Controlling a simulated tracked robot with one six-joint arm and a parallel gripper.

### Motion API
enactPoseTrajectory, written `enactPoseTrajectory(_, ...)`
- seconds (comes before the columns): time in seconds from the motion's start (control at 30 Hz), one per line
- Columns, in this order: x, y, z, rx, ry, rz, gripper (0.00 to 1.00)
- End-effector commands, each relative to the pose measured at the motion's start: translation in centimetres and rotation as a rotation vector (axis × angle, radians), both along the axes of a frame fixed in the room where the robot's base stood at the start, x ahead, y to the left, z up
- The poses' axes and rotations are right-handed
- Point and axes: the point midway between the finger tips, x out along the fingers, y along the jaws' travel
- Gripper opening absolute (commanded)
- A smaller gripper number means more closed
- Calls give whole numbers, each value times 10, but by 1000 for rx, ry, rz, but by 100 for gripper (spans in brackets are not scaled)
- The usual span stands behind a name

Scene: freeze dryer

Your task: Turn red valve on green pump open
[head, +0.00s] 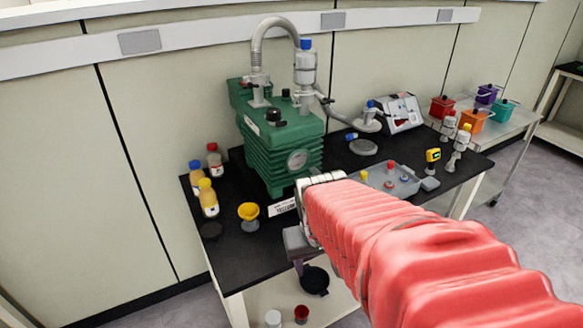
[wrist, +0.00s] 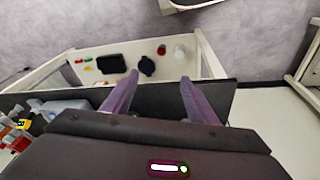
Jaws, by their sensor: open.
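The green pump (head: 268,140) stands on the black bench top in the head view, with a round gauge on its front and black knobs on top. My gripper (head: 299,266) is at the bench's front edge, below and in front of the pump, and touches nothing that I can see. In the wrist view my gripper (wrist: 158,76) has its two purple fingers apart and empty, pointing over the bench edge to the lower shelf. The pump is not in the wrist view.
Yellow-capped and blue-capped bottles (head: 207,197) and a yellow funnel (head: 249,214) stand left of the pump. A grey hose (head: 275,24) arches above it. A grey tray (head: 407,184) lies to the right. Dark items and caps lie on the lower shelf (wrist: 205,68).

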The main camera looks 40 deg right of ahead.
Motion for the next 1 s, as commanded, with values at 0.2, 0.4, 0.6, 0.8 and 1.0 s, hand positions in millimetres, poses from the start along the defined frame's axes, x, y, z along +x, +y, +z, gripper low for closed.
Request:
enactPoseTrajectory(0.2, -6, -70, -36, -58, 24, -91, 53)
enactPoseTrajectory(0.4, -13, -131, -67, -122, 9, -133, 53)
enactPoseTrajectory(0.6, -20, -187, -99, -185, -41, -147, 53)
enactPoseTrajectory(0.8, -25, -234, -130, -237, -125, -128, 53)
enactPoseTrajectory(1.0, -21, -265, -154, -275, -254, -85, 53)
